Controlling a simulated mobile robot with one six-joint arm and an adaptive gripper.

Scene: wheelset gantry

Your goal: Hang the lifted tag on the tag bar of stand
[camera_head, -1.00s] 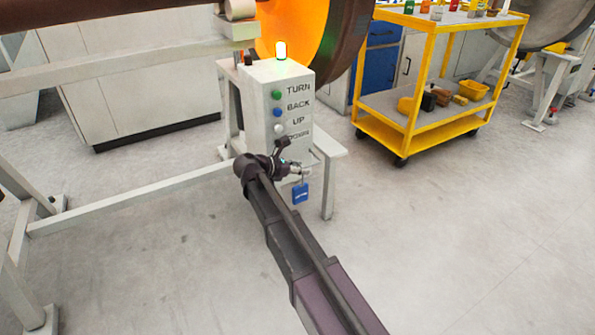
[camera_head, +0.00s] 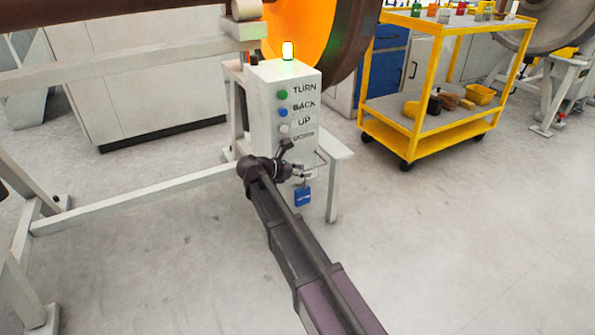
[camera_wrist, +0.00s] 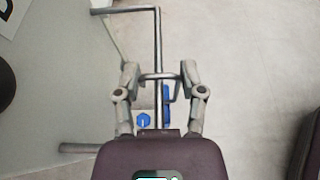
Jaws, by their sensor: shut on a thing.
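The blue tag (camera_head: 303,197) hangs below my gripper (camera_head: 294,173), in front of the control stand (camera_head: 280,120). In the wrist view my gripper (camera_wrist: 160,73) is shut on the tag's thin hanger loop, and a blue edge of the tag (camera_wrist: 167,97) shows below it. The tag bar (camera_wrist: 158,35), a thin bent grey rod, runs between the fingers, and the loop crosses it in the picture. I cannot tell whether the loop is above the bar or resting on it.
The stand has buttons, a lit green lamp (camera_head: 288,50) and a side shelf (camera_head: 335,158). A grey frame rail (camera_head: 130,190) runs low at left. A yellow cart (camera_head: 430,135) stands back right. The floor at right is clear.

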